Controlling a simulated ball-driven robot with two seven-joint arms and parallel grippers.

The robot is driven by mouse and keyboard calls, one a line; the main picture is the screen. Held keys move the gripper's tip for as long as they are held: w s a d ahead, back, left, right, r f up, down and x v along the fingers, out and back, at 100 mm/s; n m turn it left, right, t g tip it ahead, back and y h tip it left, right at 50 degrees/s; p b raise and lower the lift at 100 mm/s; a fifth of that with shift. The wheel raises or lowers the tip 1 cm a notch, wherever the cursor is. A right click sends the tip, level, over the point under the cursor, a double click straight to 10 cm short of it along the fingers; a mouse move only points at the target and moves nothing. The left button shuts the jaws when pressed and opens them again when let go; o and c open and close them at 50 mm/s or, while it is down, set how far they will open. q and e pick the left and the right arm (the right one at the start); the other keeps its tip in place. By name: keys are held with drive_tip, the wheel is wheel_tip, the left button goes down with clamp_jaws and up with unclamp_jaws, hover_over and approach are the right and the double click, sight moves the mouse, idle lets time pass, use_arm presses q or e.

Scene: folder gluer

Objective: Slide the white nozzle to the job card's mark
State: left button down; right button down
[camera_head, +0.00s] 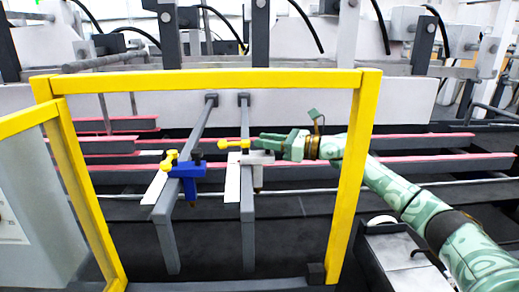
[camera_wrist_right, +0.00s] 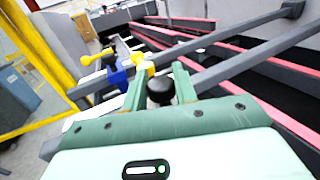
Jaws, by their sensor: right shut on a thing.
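The white nozzle (camera_head: 258,159) sits on the right of two grey rails, with a yellow-ended piece (camera_head: 235,144) pointing left. My right gripper (camera_head: 262,143) reaches in from the right and is shut on the nozzle at its top. In the right wrist view, a black knob (camera_wrist_right: 160,90) lies between my right gripper's fingers (camera_wrist_right: 160,82), and the yellow piece (camera_wrist_right: 143,66) shows just beyond. A white strip (camera_head: 232,186) runs along the left side of this rail. I cannot make out a job card or its mark. My left gripper is not in view.
A yellow guard frame (camera_head: 200,81) surrounds the opening in front. Red-edged bars (camera_head: 440,163) cross behind the rails. The right rail's near part (camera_head: 248,235) is clear.

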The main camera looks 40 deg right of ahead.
drive_tip(key=shift+s+a+f, duration=0.1)
drive_tip(key=shift+s, duration=0.05)
drive_tip(key=c, duration=1.1)
unclamp_jaws()
drive_tip(key=shift+c, duration=0.2)
drive_tip(key=shift+s, duration=0.1)
use_arm(q)
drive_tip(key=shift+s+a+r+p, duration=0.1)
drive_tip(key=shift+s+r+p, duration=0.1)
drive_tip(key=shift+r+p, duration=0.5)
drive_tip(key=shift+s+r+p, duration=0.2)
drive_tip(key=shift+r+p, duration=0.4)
drive_tip(key=shift+p, duration=0.05)
use_arm(e)
drive_tip(key=v, duration=1.6)
